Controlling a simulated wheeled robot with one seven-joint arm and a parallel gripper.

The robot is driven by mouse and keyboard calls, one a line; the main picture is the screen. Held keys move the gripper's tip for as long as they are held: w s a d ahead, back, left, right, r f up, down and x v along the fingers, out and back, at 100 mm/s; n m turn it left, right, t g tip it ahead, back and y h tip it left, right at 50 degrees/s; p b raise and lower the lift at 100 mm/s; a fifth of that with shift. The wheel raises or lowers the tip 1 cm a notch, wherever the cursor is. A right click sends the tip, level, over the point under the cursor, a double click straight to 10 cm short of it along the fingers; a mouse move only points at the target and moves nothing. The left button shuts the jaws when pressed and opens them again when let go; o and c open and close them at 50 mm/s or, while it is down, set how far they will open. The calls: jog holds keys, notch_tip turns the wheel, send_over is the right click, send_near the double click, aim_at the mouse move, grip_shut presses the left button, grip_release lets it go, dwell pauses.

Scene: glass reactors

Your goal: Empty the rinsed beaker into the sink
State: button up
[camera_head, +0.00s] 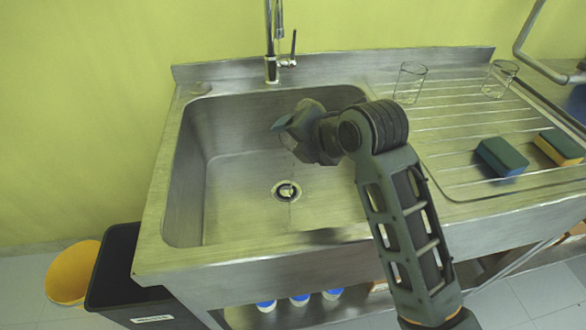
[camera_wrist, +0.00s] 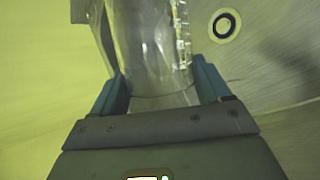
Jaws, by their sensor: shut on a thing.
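My gripper (camera_head: 284,126) is over the sink basin (camera_head: 190,185), above and a little behind the drain (camera_head: 287,191) in the head view. In the wrist view, my gripper (camera_wrist: 163,82) is shut on a clear glass beaker (camera_wrist: 148,45), its blue-green fingers on either side of the glass. Graduation marks run along the beaker's right side. In the head view the beaker is mostly hidden by my gripper and hard to make out. The drain also shows in the wrist view (camera_wrist: 224,25), right of the beaker. I cannot tell whether liquid is in the beaker.
A tap (camera_head: 271,60) stands behind the basin. Two clear glasses (camera_head: 409,84) (camera_head: 499,79) stand on the ribbed drainboard (camera_head: 445,130) at right, with two sponges (camera_head: 502,157) (camera_head: 560,147) nearer. A black bin (camera_head: 115,275) and yellow bucket (camera_head: 73,275) are on the floor at left.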

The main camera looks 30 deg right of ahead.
jog(key=shift+a+b, duration=0.15)
jog(key=shift+b, duration=0.2)
